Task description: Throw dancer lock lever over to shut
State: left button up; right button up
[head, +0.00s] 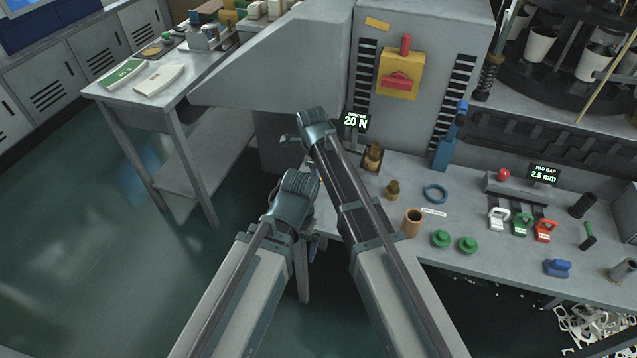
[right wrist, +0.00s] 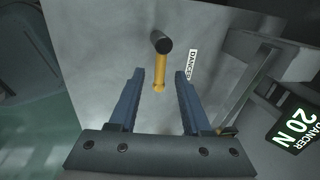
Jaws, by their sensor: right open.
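The dancer lock lever (right wrist: 160,68) shows in the right wrist view as a yellow shaft with a black knob, on a grey panel beside a DANCER label (right wrist: 193,64). The knob points up in the picture. My right gripper (right wrist: 159,74) is open, with its blue fingers on either side of the shaft and visible gaps to both. In the head view my right gripper (head: 290,138) is left of the DANCER 20 N display (head: 355,122); the lever cannot be made out there. My left wrist is low and left of it, its jaws mostly hidden behind the arm.
The DANCER display also shows at the right of the wrist view (right wrist: 295,125). The bench (head: 400,170) at right holds a brown cup (head: 412,222), a blue ring (head: 435,193) and green knobs (head: 441,239). A side table (head: 190,85) stands at left. Green floor is open at lower left.

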jog(key=shift+w+f+b, duration=0.15)
jog(key=shift+f+b, duration=0.15)
jog(key=shift+f, duration=0.4)
jog(key=shift+r, duration=0.1)
grip_shut()
